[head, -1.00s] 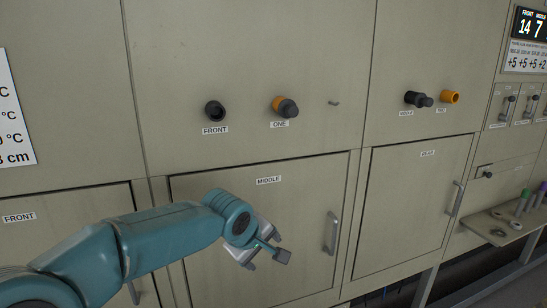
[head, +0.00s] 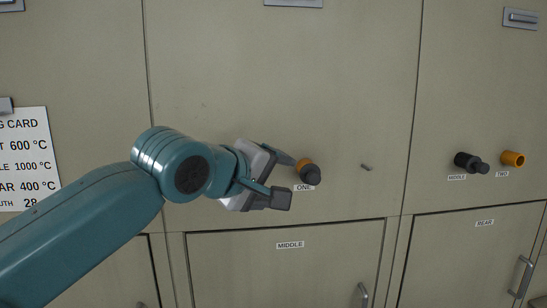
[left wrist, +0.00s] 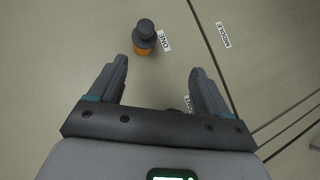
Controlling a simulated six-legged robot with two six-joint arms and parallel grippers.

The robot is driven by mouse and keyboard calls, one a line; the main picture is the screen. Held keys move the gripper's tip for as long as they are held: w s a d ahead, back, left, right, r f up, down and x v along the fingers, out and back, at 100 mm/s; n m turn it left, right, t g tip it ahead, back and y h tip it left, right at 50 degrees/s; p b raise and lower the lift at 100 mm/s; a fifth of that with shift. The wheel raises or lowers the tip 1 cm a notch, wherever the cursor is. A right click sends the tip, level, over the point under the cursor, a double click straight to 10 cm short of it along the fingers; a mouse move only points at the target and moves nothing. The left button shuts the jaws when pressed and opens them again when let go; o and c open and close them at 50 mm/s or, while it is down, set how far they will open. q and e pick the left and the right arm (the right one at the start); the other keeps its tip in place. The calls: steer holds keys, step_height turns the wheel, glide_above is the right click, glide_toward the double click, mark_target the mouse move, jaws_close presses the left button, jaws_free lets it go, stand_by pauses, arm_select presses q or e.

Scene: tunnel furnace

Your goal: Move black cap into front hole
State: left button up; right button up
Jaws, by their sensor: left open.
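The black cap (head: 310,176) sits on the orange socket (head: 303,163) labelled ONE on the panel. It also shows in the left wrist view (left wrist: 146,29), beyond the fingertips. My left gripper (head: 285,180) is open and empty, just left of the cap in the head view. In the left wrist view its fingers (left wrist: 160,72) are spread, with the cap ahead of the left finger and apart from it. The front hole is hidden behind my left arm in the head view. In the left wrist view only a dark bit and part of its label show between the fingers' bases.
Another black plug (head: 470,162) sticks out at the MIDDLE label, beside an orange socket (head: 512,158) labelled TWO. A small peg (head: 366,167) juts from the panel right of ONE. Below is the MIDDLE door (head: 285,270). The panel above the gripper is clear.

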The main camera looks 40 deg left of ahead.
mark_target(302, 170)
arm_select(q)
step_height(302, 170, up, 3)
steer(key=s, duration=0.3)
steer(key=shift+t, duration=0.3)
steer(key=p+x, duration=0.1)
steer(key=x, duration=0.4)
steer(key=p+x, duration=0.2)
steer(key=x, duration=0.3)
steer(key=p+x, duration=0.2)
steer(key=x, duration=0.3)
steer(key=shift+w+d+r, duration=0.1)
steer(key=shift+w+r, duration=0.1)
steer(key=shift+w, duration=0.15)
steer(key=shift+w+f+p, duration=0.2)
steer(key=shift+w+p, duration=0.25)
steer(key=shift+w, duration=0.15)
steer(key=shift+f, duration=0.1)
